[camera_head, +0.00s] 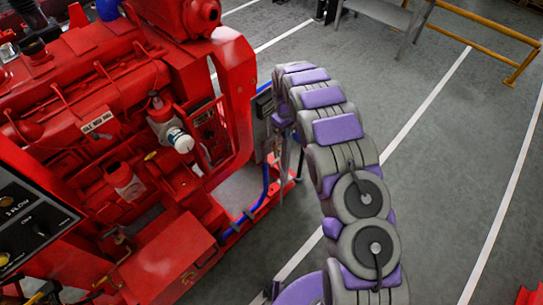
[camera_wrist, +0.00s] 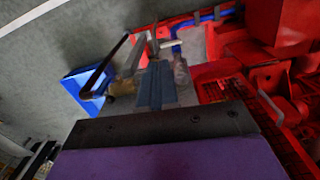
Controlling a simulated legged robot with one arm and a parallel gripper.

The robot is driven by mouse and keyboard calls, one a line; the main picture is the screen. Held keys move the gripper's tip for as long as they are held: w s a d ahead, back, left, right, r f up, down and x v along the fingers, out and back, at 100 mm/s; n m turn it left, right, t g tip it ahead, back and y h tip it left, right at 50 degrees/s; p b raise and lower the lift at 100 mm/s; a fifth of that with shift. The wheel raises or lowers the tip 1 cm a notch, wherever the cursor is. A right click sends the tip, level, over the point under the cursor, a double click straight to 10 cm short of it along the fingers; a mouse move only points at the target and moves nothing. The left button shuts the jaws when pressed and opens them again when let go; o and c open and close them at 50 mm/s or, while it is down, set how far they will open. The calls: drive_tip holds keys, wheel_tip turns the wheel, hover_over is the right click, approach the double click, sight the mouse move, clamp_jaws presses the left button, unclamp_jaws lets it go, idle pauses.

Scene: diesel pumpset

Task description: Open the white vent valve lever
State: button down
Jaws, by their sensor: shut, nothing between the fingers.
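My gripper (camera_wrist: 155,72) points into the picture in the wrist view, its blue-grey fingers together and empty. Just beyond and left of the fingers is a small brass-coloured fitting (camera_wrist: 123,88) with a pale, narrow lever-like piece (camera_wrist: 133,57) rising from it. I cannot tell for sure that this is the white vent valve lever. Contact between fingers and lever cannot be made out. In the head view my arm arches over beside the red pumpset (camera_head: 120,90); its end is partly hidden and the lever cannot be made out.
A white-capped part (camera_head: 180,140) sticks out of the pumpset. A blue pipe (camera_head: 255,210) runs along the red base frame.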

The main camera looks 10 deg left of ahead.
drive_tip(key=n, duration=0.1)
hover_over(274, 162)
wheel_tip(274, 162, down, 6)
wheel_tip(274, 162, down, 14)
drive_tip(key=b, duration=0.2)
drive_tip(key=shift+w+b, duration=0.1)
drive_tip(key=shift+b, duration=0.2)
drive_tip(key=shift+a+f, duration=0.1)
drive_tip(key=shift+a, duration=0.05)
